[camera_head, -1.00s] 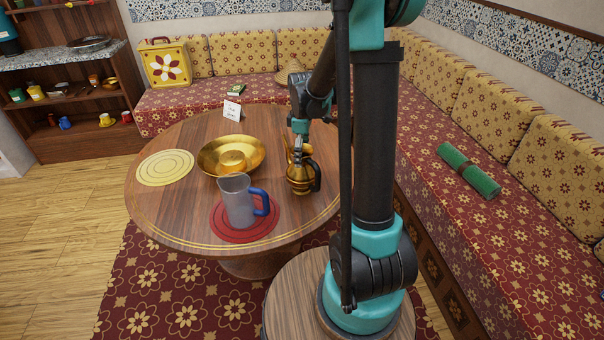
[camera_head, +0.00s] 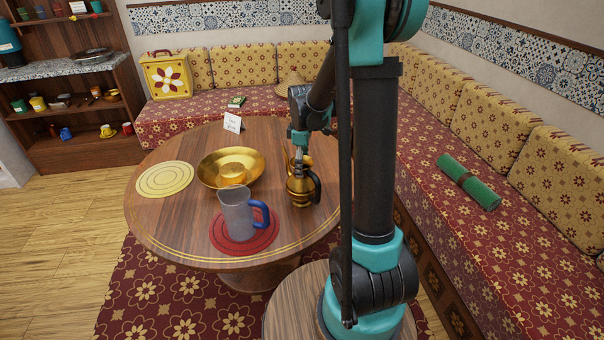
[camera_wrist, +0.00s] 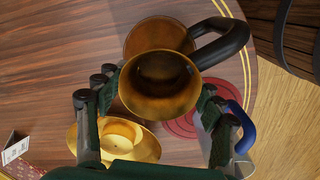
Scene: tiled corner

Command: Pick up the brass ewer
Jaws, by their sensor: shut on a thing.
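The brass ewer (camera_head: 301,191) is at the right of the round wooden table, with a rounded gold body, a flared rim and a dark handle on its right. In the wrist view I look down into the ewer's wide mouth (camera_wrist: 160,85), and its dark handle loops to the upper right. My gripper (camera_head: 300,165) reaches down onto the ewer's upper part and is shut on it. In the wrist view the fingers of my gripper (camera_wrist: 157,100) stand on either side of the neck; their contact is partly hidden by the rim. The ewer looks upright, at table level.
A gold basin (camera_head: 205,172) is left of the ewer. A grey jug (camera_head: 236,216) with a blue handle stands on a red mat (camera_head: 222,243). A yellow mat (camera_head: 165,179) and a white card (camera_head: 232,122) are also on the table. My arm column hides the table's right side.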

